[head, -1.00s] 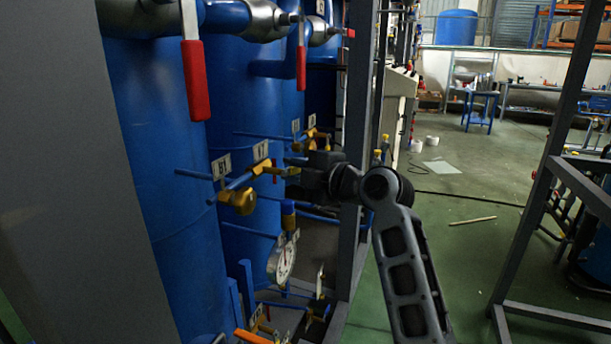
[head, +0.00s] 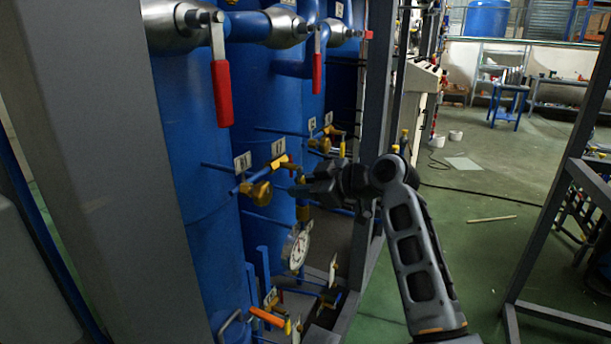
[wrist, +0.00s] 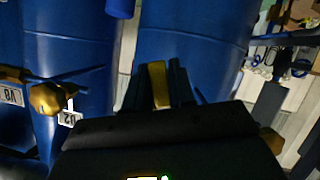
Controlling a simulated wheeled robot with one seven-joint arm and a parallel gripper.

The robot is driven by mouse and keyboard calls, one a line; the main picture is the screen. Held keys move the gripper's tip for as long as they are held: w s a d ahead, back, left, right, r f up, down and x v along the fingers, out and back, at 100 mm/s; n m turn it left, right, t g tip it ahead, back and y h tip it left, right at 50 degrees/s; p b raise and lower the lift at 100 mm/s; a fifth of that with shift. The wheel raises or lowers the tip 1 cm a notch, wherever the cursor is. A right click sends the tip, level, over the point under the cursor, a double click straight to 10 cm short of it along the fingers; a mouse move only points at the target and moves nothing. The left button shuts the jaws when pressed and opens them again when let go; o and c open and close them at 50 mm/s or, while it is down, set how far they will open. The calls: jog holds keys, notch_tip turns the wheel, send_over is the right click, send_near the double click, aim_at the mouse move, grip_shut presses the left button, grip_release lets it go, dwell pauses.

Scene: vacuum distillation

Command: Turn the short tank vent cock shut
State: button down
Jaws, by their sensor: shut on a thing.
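My gripper (head: 293,190) is at the row of small brass cocks on the blue tanks, in the head view. In the wrist view its dark fingers (wrist: 156,88) are shut on a short yellow handle (wrist: 158,84), in front of a blue tank (wrist: 193,45). I take this handle for the vent cock; no tag on it is readable. In the head view my gripper largely hides it. A brass cock (head: 258,193) sits just left of my gripper, clear of the fingers; another brass cock shows at the left of the wrist view (wrist: 45,98).
White tags (head: 242,162) mark the cocks. Larger red-handled valves (head: 222,93) hang above. A round gauge (head: 298,248) and an orange handle (head: 267,317) are below. A grey frame post (head: 372,215) stands behind my arm. Green floor (head: 465,265) on the right is open.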

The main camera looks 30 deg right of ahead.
jog(key=shift+s+a+f+m+g+y+p, duration=0.1)
jog(key=shift+s+a+m+g+y+p, duration=0.25)
jog(key=shift+m, duration=0.35)
jog(key=shift+s+a+f+m+g+y+p, duration=0.1)
jog(key=shift+s+a+m+g+y+p, duration=0.1)
jog(key=shift+a+m+g+y+p, duration=0.35)
jog(key=shift+d+m, duration=0.1)
jog(key=shift+m, duration=0.15)
jog(key=c, duration=1)
grip_release()
jog(key=shift+t, duration=0.3)
jog(key=shift+c, duration=0.2)
jog(key=shift+s+d, duration=0.1)
jog(key=b+v, duration=0.1)
jog(key=v, duration=0.6)
jog(key=shift+s+r, duration=0.15)
jog(key=shift+s, duration=0.1)
jog(key=shift+d, duration=0.1)
